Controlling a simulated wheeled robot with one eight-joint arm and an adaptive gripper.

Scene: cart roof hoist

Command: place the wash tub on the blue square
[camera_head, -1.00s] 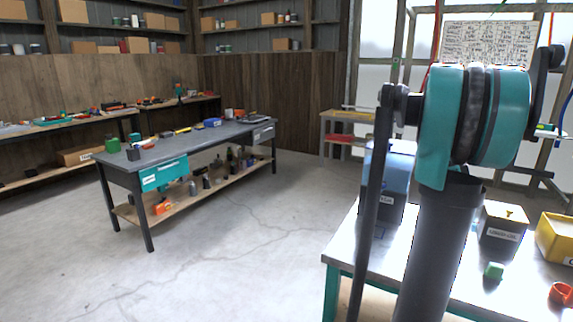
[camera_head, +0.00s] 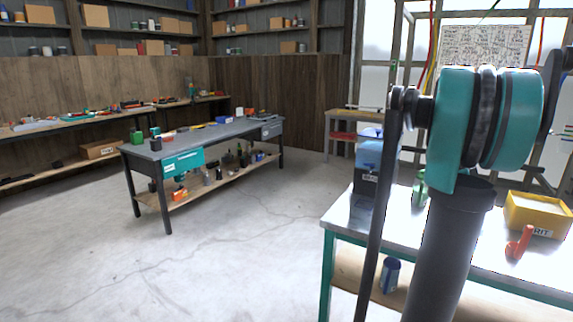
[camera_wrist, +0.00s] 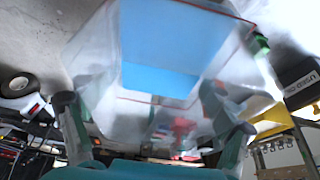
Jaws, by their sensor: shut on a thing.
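In the wrist view, my gripper (camera_wrist: 152,115) is shut on a pale translucent tub (camera_wrist: 95,70), which seems to be the wash tub. Dark finger pads show at the tub's left and right sides. A flat bright blue area (camera_wrist: 172,45) shows within the tub's outline; I cannot tell whether it is the blue square seen through the tub or something in it. In the head view, my arm's links stand at the right, and neither my gripper nor the tub can be made out there.
A metal-topped table (camera_head: 345,212) stands at the right, with a yellow bin (camera_head: 537,212), a red object (camera_head: 520,243) and a blue container (camera_head: 369,150). A long grey workbench (camera_head: 205,137) stands farther left. Open concrete floor (camera_head: 240,265) lies between them.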

